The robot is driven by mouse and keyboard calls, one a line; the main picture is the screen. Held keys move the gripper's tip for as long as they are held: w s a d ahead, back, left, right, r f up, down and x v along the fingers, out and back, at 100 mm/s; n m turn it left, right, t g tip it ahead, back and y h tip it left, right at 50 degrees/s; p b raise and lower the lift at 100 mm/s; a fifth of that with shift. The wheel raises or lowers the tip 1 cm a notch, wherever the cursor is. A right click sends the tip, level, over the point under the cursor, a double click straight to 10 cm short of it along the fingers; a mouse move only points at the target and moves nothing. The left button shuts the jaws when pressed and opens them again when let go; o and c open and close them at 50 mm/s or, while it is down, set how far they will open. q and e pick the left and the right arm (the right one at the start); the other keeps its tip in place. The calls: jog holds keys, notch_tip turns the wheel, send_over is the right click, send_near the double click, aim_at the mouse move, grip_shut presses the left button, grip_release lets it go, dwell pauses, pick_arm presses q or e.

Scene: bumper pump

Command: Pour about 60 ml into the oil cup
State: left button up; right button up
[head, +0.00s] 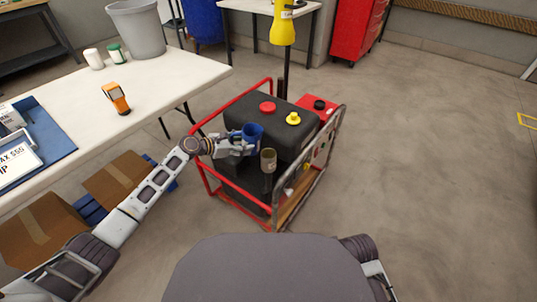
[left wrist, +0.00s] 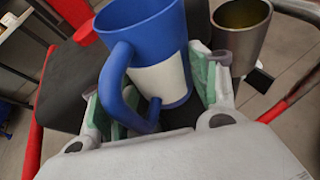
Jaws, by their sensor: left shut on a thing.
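My left gripper (head: 240,147) is shut on a blue jug (head: 252,132), over the front of the black and red machine. In the left wrist view, the jug (left wrist: 140,25) sits between the two green-padded fingers, with a white label and its handle towards the camera. Its mouth faces up; its contents are hidden. A grey metal cup (head: 268,167) with a yellowish inside stands just to the right of the jug. The cup also shows in the left wrist view (left wrist: 238,40), close beside the jug and apart from it. My right gripper is out of view.
The machine has a black tank (head: 245,112), a red cap (head: 267,107), a yellow cap (head: 293,118) and a red tubular frame (head: 203,172). A white table (head: 170,85) stands at left, with cardboard boxes (head: 40,230) below. Floor at right is clear.

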pick_arm(q)
jog(key=shift+w+a+f+n+h, duration=0.2)
jog(key=shift+n+h, duration=0.1)
jog(key=shift+n, duration=0.1)
